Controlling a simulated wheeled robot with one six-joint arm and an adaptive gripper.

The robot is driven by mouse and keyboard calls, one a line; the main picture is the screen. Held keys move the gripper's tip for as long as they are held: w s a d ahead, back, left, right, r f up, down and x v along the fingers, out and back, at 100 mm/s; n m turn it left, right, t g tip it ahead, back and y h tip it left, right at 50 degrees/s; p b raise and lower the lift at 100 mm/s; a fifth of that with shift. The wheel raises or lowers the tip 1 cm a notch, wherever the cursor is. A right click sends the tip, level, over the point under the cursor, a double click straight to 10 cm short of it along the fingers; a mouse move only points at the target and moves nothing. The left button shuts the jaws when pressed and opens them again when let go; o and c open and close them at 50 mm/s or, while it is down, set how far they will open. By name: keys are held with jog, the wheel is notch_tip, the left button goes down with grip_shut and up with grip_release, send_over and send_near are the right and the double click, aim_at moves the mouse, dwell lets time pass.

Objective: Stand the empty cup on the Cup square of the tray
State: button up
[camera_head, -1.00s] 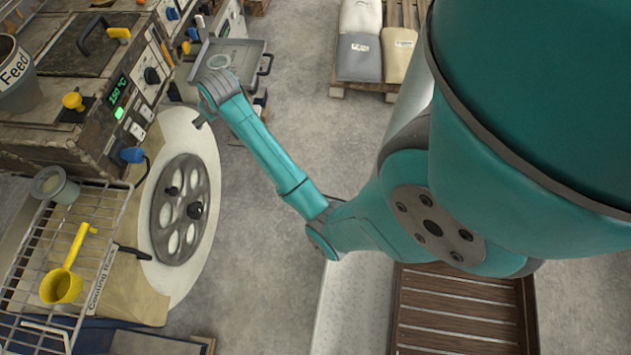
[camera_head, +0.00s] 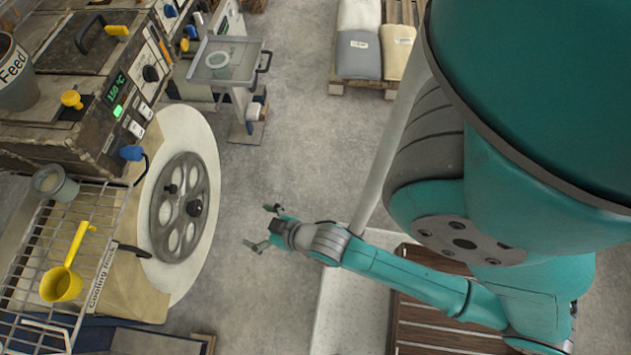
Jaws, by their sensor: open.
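A small pale grey-green cup (camera_head: 218,62) stands upright, open end up, on the left part of the grey metal tray (camera_head: 243,74) at the top of the view. The markings of the tray's squares are too small to read, so I cannot tell exactly which square is under the cup. Nothing holds the cup. My gripper (camera_head: 262,228) is open and empty over the bare floor, well below and to the right of the tray. A second grey cup (camera_head: 64,192) stands at the left by the rack; its inside looks pale, and I cannot tell what it contains.
A yellow ladle (camera_head: 62,283) rests on the wire cooling rack (camera_head: 30,262). The heated machine (camera_head: 75,135) and Feed bucket (camera_head: 17,85) are at upper left. Sacks (camera_head: 358,55) lie on a pallet. The middle floor is clear.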

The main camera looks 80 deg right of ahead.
jog(key=s+a+r+n+t+y, duration=0.1)
jog(key=s+a+r, duration=0.2)
jog(key=s+r, duration=0.4)
jog(key=s+a+r+n+t+y, duration=0.1)
jog(key=s+a+r+t, duration=0.1)
jog(key=s+r, duration=0.6)
jog(key=shift+s+a+n+y, duration=0.3)
jog(key=shift+s+a, duration=0.15)
jog(key=shift+a, duration=0.45)
